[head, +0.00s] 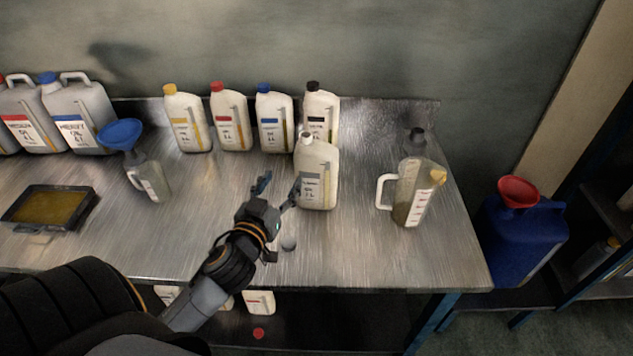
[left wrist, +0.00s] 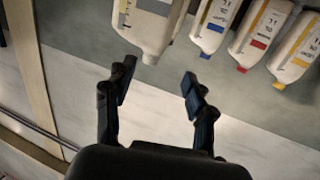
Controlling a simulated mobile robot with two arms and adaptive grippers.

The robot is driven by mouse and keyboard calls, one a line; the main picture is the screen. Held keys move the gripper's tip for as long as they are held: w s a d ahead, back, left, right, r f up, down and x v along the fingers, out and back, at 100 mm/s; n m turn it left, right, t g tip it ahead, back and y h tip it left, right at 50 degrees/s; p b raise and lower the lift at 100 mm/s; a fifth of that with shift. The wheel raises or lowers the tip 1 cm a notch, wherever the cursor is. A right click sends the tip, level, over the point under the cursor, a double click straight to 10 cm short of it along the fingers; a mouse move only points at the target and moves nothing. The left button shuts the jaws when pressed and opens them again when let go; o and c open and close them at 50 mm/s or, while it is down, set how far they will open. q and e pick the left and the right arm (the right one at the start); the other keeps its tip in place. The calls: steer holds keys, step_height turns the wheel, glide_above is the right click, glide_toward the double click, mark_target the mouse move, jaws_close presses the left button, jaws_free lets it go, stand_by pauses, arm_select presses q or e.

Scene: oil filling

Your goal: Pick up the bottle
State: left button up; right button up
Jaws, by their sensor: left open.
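Cream bottles stand on the metal bench. The nearest one, the bottle with a grey label and a pale top (head: 317,178), stands upright in front of the row. My left gripper (head: 278,188) is open, with its fingers just left of this bottle. One finger is close beside the bottle's left side; I cannot tell whether it touches. In the left wrist view the open fingers (left wrist: 158,82) have nothing between them, and the bottle (left wrist: 150,25) shows beyond them at the top, partly cut off. My right gripper is not in view.
Bottles with yellow (head: 188,120), red (head: 230,120), blue (head: 274,120) and black caps (head: 322,108) stand behind. A measuring jug (head: 408,195) stands to the right. A blue funnel (head: 121,133), a tray (head: 48,190) and large canisters (head: 78,118) are left.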

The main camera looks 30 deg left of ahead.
mark_target(303, 141)
arm_select(q)
steer(key=shift+t+h, duration=0.4)
steer(key=shift+t, duration=0.1)
steer(key=x, duration=0.3)
steer(key=r+p+x, duration=0.1)
steer(key=x, duration=0.2)
steer(key=p+x, duration=0.1)
steer(key=x, duration=0.2)
steer(key=shift+w+r, duration=0.15)
steer(key=shift+r, duration=0.15)
steer(key=x, duration=0.1)
steer(key=p+x, duration=0.1)
steer(key=x, duration=0.1)
steer(key=p+x, duration=0.1)
steer(key=x, duration=0.1)
steer(key=shift+d+r, duration=0.1)
steer(key=shift+r, duration=0.3)
steer(key=shift+w+f, duration=0.15)
steer(key=shift+w, duration=0.05)
steer(key=shift+s, duration=0.1)
steer(key=shift+c, duration=0.6)
jaws_close()
steer(key=shift+r, duration=0.2)
